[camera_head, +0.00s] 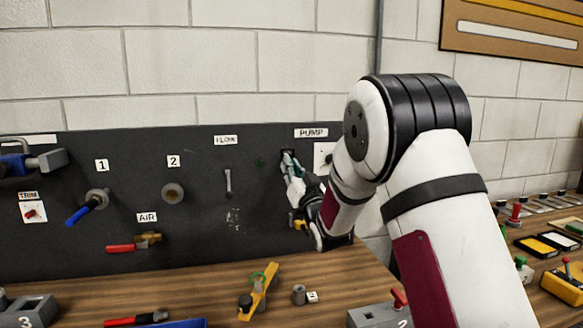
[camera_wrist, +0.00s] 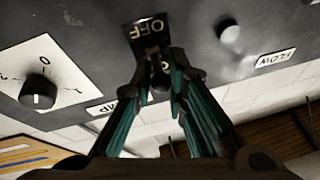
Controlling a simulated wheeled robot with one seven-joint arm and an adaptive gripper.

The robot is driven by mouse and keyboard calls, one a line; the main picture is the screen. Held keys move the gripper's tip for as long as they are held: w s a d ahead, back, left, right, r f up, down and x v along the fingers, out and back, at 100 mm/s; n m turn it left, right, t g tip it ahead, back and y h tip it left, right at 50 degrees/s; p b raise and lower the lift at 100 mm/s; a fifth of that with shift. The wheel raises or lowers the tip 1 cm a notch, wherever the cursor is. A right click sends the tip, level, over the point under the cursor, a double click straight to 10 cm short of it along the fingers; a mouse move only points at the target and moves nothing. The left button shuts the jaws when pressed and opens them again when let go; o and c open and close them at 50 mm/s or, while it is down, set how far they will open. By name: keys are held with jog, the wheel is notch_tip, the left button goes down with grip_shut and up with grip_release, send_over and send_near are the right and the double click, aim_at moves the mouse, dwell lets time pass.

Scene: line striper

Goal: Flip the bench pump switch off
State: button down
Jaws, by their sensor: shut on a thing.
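The pump switch sits on the dark panel (camera_head: 60,215) under the PUMP label (camera_head: 311,132). Its black plate marked OFF (camera_wrist: 146,33) shows upside down at the top of the wrist view. My gripper (camera_head: 289,160) reaches the switch from the lower right. In the wrist view the teal fingers of my gripper (camera_wrist: 162,66) are closed around the switch lever (camera_wrist: 159,83), whose rounded dark end shows between them. The lower part of the switch plate is hidden by the fingers, so I cannot tell which way the lever is set.
A rotary selector (camera_wrist: 38,91) on a white plate is close beside the switch. A rounded grey knob (camera_wrist: 229,30) is on the other side. The FLOW lever (camera_head: 228,182) hangs to the left. A yellow tool (camera_head: 259,291) and grey blocks lie on the wooden bench (camera_head: 215,285) below.

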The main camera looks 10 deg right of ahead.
jog(key=shift+w+f+b, duration=0.1)
jog(key=shift+f+b, duration=0.05)
jog(key=shift+b, duration=0.45)
jog(key=t+b, duration=0.1)
jog(key=b, duration=0.2)
jog(key=shift+a+f, duration=0.1)
jog(key=shift+f, duration=0.1)
jog(key=t+y+b, duration=0.1)
jog(key=b, duration=0.5)
jog(key=f+n+t+b, duration=0.1)
jog(key=t+b, duration=0.1)
jog(key=b, duration=0.4)
jog(key=shift+w+y, duration=0.15)
jog(key=shift+y, duration=0.25)
jog(key=shift+r+t+b, duration=0.1)
jog(key=shift+t+b, duration=0.2)
jog(key=shift+b, duration=0.7)
jog(key=shift+a, duration=0.1)
jog(key=c, duration=1.6)
grip_release()
